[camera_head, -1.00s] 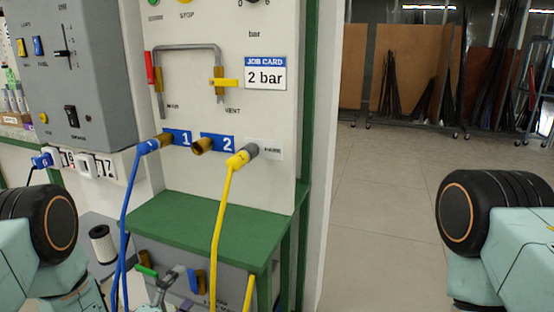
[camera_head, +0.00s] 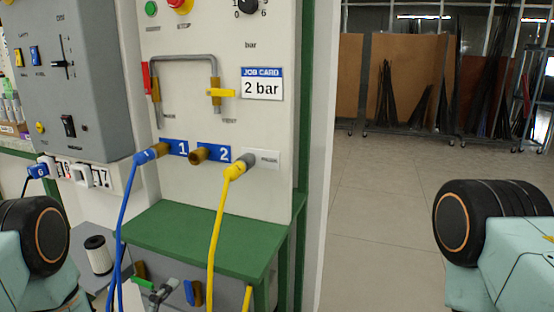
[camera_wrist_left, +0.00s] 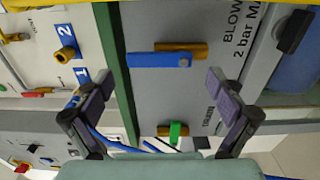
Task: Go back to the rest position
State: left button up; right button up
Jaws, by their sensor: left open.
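My left gripper (camera_wrist_left: 158,98) is open and empty in the left wrist view, its two dark fingers apart. It faces a grey lower panel with a blue valve handle (camera_wrist_left: 157,60) and a green valve handle (camera_wrist_left: 174,132). No finger visibly grips either handle. In the head view these show as a blue handle (camera_head: 188,292) and a green handle (camera_head: 142,283) under the green shelf. A grey piece between them at the bottom edge may be my left gripper; I cannot tell. My right gripper is out of view.
The green shelf (camera_head: 195,232) juts from the white panel above the lower valves. A blue hose (camera_head: 124,215) reaches port 1 and a yellow hose (camera_head: 219,220) the grey-ended port; both hang in front. Open floor (camera_head: 375,220) lies to the right.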

aim_at(187, 294)
pick_arm(q)
jog(key=v, duration=0.9)
jog(key=x, duration=1.3)
jog(key=shift+s, duration=0.1)
jog(key=shift+s+m, duration=0.2)
jog(key=shift+m, duration=0.3)
jog(key=shift+s+d+r+m, duration=0.15)
jog(key=shift+d+m, duration=0.1)
jog(key=shift+m, duration=0.85)
jog(key=m, duration=0.2)
jog(key=d+m, duration=0.1)
jog(key=m, duration=0.1)
jog(key=shift+s+m, duration=0.2)
jog(key=shift+m, duration=0.1)
jog(key=m, duration=0.3)
jog(key=d+f+m, duration=0.1)
jog(key=shift+s+m+b, duration=0.15)
jog(key=shift+m+b, duration=0.15)
jog(key=shift+b, duration=0.1)
jog(key=shift+s+d+f+m+b, duration=0.15)
jog(key=shift+m+b, duration=0.2)
jog(key=shift+m, duration=0.6)
jog(key=shift+w+d+f+m+b, duration=0.1)
jog(key=shift+f+m+b, duration=0.2)
jog(key=shift+m, duration=0.7)
jog(key=shift+s+d+f+m+b, duration=0.1)
jog(key=shift+m+b, duration=0.3)
jog(key=shift+m, duration=0.55)
